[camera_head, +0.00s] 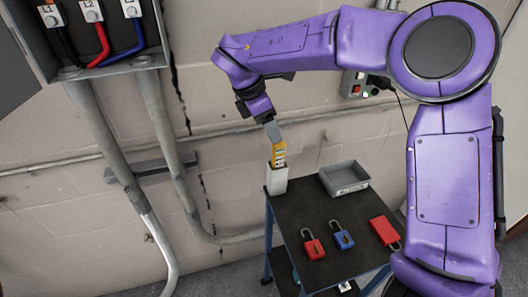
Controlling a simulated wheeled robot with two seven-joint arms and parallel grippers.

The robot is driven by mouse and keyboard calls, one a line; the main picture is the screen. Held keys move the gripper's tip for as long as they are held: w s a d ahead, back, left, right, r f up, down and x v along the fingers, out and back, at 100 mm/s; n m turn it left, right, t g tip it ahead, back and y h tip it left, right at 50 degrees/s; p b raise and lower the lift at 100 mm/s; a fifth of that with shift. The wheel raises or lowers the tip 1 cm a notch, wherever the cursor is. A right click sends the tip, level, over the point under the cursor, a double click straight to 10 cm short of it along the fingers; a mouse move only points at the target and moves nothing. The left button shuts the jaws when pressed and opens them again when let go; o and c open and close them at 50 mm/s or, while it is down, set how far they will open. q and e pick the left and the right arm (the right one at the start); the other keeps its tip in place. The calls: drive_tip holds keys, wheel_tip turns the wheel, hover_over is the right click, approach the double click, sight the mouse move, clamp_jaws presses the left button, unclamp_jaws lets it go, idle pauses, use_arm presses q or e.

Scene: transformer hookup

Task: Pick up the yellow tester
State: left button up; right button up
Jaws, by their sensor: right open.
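The yellow tester (279,153) stands upright in a pale, box-shaped holder (277,181) at the back left corner of the cart. Its lower part is hidden inside the holder. My right gripper (273,134) points down from above, with its grey fingers at the top of the tester. The fingers are open; whether they touch the tester I cannot tell. My left gripper is not in view.
The dark cart top (303,209) carries a grey tray (344,178), a red padlock (313,245), a blue padlock (342,236) and a red box-like item (384,231). An open electrical box (95,35) and conduits (158,115) are on the wall at left.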

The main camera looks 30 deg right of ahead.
sight(281, 154)
drive_tip(key=f, duration=0.1)
drive_tip(key=s+d+f, duration=0.1)
drive_tip(key=d+f+p, duration=0.1)
drive_tip(key=shift+s+f, duration=0.45)
drive_tip(key=shift+s, duration=0.1)
drive_tip(key=f+p, duration=0.1)
drive_tip(key=f, duration=0.2)
drive_tip(key=w+f+p, duration=0.1)
drive_tip(key=f, duration=0.1)
drive_tip(key=shift+w+d+f+p, duration=0.1)
drive_tip(key=shift+d+f+p, duration=0.1)
drive_tip(key=shift+d+p, duration=0.15)
drive_tip(key=shift+d+f, duration=0.2)
drive_tip(key=shift+s+r, duration=0.1)
drive_tip(key=shift+s, duration=0.3)
drive_tip(key=shift+c, duration=0.6)
drive_tip(key=c, duration=0.9)
